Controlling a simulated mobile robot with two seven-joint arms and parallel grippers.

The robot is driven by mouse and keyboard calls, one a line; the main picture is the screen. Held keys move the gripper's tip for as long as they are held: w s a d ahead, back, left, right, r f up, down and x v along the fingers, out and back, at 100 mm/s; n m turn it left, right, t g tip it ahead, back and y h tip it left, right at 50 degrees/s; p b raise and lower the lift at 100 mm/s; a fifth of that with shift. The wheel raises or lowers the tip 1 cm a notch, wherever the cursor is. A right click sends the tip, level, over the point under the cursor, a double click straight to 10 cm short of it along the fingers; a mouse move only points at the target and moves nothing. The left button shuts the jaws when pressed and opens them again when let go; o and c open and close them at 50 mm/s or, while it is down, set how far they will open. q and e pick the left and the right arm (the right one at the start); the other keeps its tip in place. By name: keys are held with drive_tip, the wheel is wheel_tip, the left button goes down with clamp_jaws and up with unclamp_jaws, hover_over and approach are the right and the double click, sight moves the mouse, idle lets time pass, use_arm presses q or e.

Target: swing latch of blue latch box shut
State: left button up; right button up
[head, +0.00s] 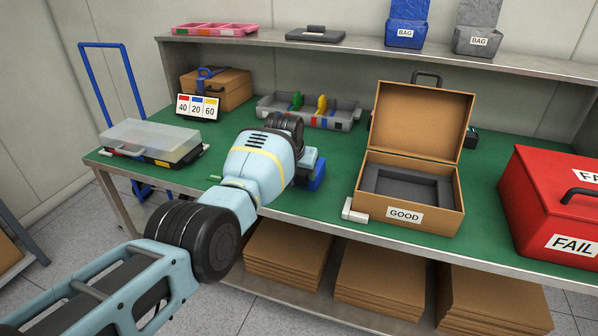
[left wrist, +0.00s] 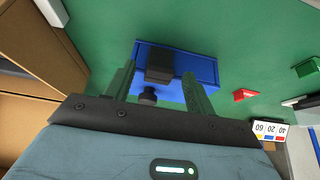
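The blue latch box (head: 318,178) sits on the green table top, mostly hidden behind my left arm in the head view. In the left wrist view the blue latch box (left wrist: 205,68) lies just ahead of the fingers, with a dark block, seemingly its latch (left wrist: 160,62), on the near side and a round dark knob (left wrist: 148,96) below it. My left gripper (left wrist: 159,75) has its two fingers apart, one on each side of the latch and knob. Whether a finger touches the box, and whether the latch is shut, I cannot tell. My right gripper is in neither view.
An open brown case (head: 410,220) marked GOOD stands right of my left arm, with a white block (head: 354,211) at its corner. A red FAIL box (head: 545,205) is far right. A clear-lidded case (head: 150,140) and a number sign (head: 197,107) are left. A grey tray (head: 340,115) lies behind.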

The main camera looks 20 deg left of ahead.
use_arm(q)
drive_tip(key=shift+r, duration=0.15)
drive_tip(key=shift+s+r+p, duration=0.2)
drive_tip(key=shift+r+p, duration=0.05)
drive_tip(key=shift+p, duration=0.1)
drive_tip(key=p+v, duration=0.3)
drive_tip(key=v, duration=0.4)
drive_tip(key=shift+p, duration=0.35)
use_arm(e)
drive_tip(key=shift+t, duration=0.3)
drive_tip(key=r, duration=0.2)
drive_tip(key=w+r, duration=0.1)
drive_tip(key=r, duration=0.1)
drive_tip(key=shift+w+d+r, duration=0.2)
